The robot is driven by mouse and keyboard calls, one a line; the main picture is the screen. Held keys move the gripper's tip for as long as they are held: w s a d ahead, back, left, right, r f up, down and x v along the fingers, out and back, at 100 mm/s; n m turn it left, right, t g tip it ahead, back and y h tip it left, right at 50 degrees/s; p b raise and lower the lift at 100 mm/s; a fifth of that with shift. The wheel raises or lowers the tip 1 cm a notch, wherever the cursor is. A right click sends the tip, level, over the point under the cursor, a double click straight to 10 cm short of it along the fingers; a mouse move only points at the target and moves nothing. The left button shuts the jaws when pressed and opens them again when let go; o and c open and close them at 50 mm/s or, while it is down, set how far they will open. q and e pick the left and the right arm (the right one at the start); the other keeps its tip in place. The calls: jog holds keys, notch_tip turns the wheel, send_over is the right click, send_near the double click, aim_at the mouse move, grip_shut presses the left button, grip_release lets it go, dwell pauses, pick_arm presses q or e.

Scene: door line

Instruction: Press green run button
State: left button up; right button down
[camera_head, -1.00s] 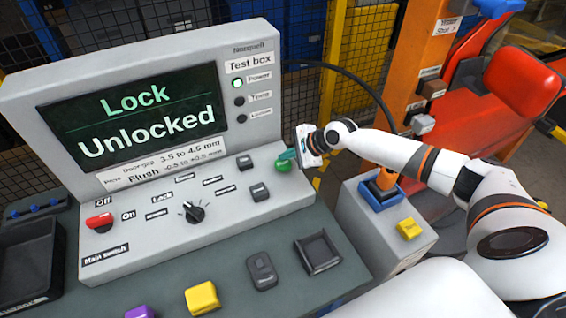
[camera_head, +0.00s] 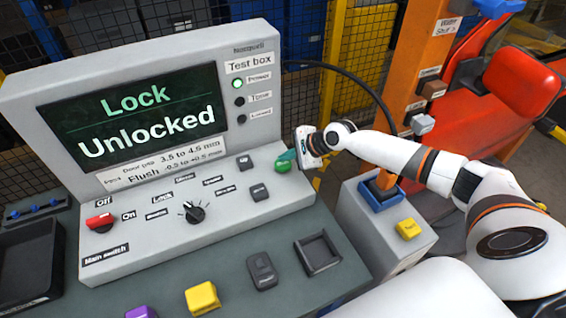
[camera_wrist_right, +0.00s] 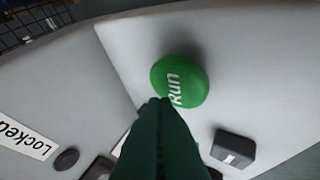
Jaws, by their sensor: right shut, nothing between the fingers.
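The green run button (camera_head: 282,167), a round dome marked "Run", sits at the right end of the grey test box's sloped panel. It also shows large in the right wrist view (camera_wrist_right: 184,76). My right gripper (camera_head: 287,157) is shut and empty, with its dark green fingertips right at the button. In the right wrist view the fingertips (camera_wrist_right: 160,101) overlap the button's lower left edge; I cannot tell whether they touch it. The test box screen (camera_head: 140,115) reads "Lock Unlocked". My left gripper is not in view.
Grey buttons (camera_head: 259,193) and a black knob (camera_head: 194,212) are left of the run button, with a red main switch (camera_head: 99,221) farther left. A grey pedestal (camera_head: 375,240) with a joystick stands to the right. A black cable arcs behind my right wrist.

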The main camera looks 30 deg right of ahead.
jog(key=shift+f, duration=0.3)
jog(key=shift+f, duration=0.5)
dwell(0.8)
jog(key=shift+r+p, duration=0.9)
jog(key=shift+p, duration=0.2)
notch_tip(320, 180, up, 5)
jog(key=p, duration=0.5)
jog(key=shift+p, duration=0.3)
notch_tip(320, 180, up, 3)
jog(key=p, duration=0.4)
notch_tip(320, 180, up, 6)
send_over(287, 165)
jog(key=shift+b, duration=0.3)
